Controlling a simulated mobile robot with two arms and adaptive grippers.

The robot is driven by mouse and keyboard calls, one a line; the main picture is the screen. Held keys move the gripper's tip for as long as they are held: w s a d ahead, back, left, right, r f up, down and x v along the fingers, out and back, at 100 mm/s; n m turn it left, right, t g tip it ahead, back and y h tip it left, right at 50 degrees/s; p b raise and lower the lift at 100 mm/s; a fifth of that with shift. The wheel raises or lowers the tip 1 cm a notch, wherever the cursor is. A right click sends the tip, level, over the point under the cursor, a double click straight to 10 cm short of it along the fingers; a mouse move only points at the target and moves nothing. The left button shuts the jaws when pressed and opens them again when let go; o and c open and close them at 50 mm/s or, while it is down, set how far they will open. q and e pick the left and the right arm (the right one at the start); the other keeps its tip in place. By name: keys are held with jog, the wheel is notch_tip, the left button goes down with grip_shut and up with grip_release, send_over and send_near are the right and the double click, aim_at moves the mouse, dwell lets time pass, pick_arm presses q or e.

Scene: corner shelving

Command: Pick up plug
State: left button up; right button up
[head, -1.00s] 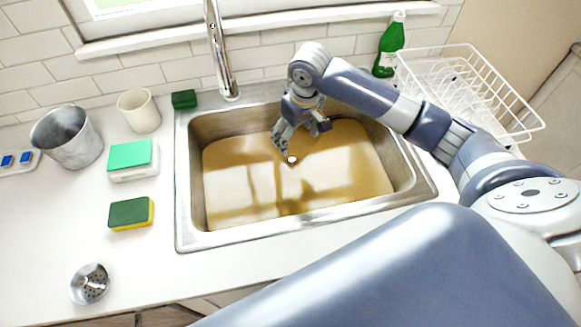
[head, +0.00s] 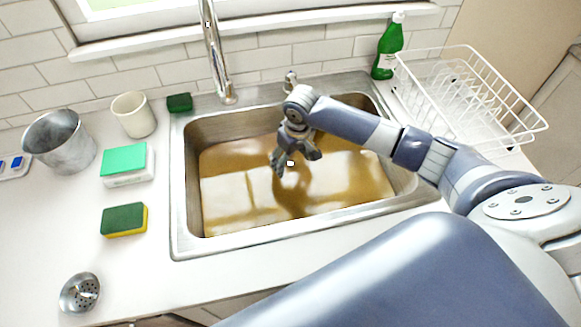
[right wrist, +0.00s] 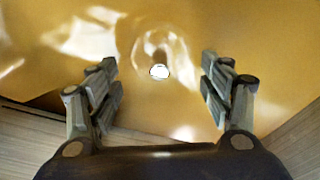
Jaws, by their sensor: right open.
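The sink (head: 183,205) holds murky brown water. A small white knob, which looks like the top of the plug (head: 290,163), shows in the water near the middle of the sink. In the right wrist view the plug (right wrist: 159,71) is a pale tip on a brownish stem with a blurred round shape around it. My right gripper (head: 296,164) is over the sink with its fingers pointing down. In the right wrist view the right gripper (right wrist: 160,73) is open, with the plug between its fingertips and clear of both. The submerged part of the plug is unclear.
The faucet (head: 216,55) stands behind the sink. A dish rack (head: 470,95) and a green bottle (head: 388,50) are at the right. A metal pot (head: 60,143), a cup (head: 134,115), sponges (head: 124,219) and a metal strainer (head: 80,292) stand on the left counter.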

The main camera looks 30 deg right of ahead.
aim_at(290, 167)
jog(key=shift+w+f, duration=0.15)
jog(key=shift+f, duration=0.6)
jog(key=shift+w+f, duration=0.15)
jog(key=shift+f, duration=0.55)
jog(key=shift+c, duration=0.4)
jog(key=shift+s, duration=0.1)
jog(key=c, duration=1.3)
jog(key=shift+s, duration=0.15)
grip_shut()
